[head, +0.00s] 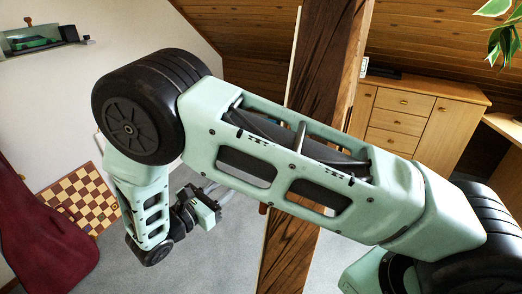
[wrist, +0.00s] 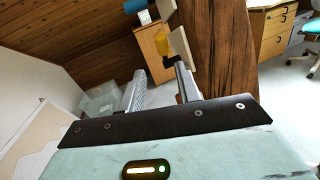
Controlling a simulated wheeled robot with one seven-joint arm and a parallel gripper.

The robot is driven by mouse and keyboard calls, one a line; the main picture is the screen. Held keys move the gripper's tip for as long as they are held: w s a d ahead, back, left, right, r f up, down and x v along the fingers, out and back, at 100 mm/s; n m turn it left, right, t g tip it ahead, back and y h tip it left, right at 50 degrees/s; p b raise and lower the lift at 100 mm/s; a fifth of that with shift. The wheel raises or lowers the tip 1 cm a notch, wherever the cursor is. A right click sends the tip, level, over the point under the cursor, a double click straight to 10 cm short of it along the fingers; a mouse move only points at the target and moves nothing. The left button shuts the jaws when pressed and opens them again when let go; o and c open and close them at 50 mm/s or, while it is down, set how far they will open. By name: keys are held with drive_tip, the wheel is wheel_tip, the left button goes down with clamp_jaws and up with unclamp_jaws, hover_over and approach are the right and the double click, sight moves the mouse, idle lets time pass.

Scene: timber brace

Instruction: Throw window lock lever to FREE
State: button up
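My gripper (wrist: 160,68) shows in the wrist view with its two grey fingers apart and nothing between them. In the head view my gripper (head: 222,195) hangs low, left of the timber brace (head: 325,65). The brace also fills the upper middle of the wrist view (wrist: 222,50). A blue rounded piece (wrist: 135,5) is cut off at the top edge, near a pale fitting (wrist: 166,9). I cannot tell which of these is the lock lever, nor read any FREE marking.
A wooden cabinet with drawers (head: 400,122) stands behind the brace at right. A checkered board (head: 80,200) and a dark red cloth (head: 40,225) are at left. A wall shelf (head: 40,45) is upper left. Grey floor (head: 215,255) is open below the gripper.

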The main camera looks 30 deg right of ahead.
drive_tip(key=p+x, duration=0.5)
drive_tip(key=x, duration=1)
drive_tip(key=shift+w+d+r, duration=0.1)
drive_tip(key=shift+d, duration=0.15)
drive_tip(key=shift+w+d, duration=0.15)
drive_tip(key=shift+d, duration=0.4)
drive_tip(key=shift+p, duration=0.3)
clamp_jaws()
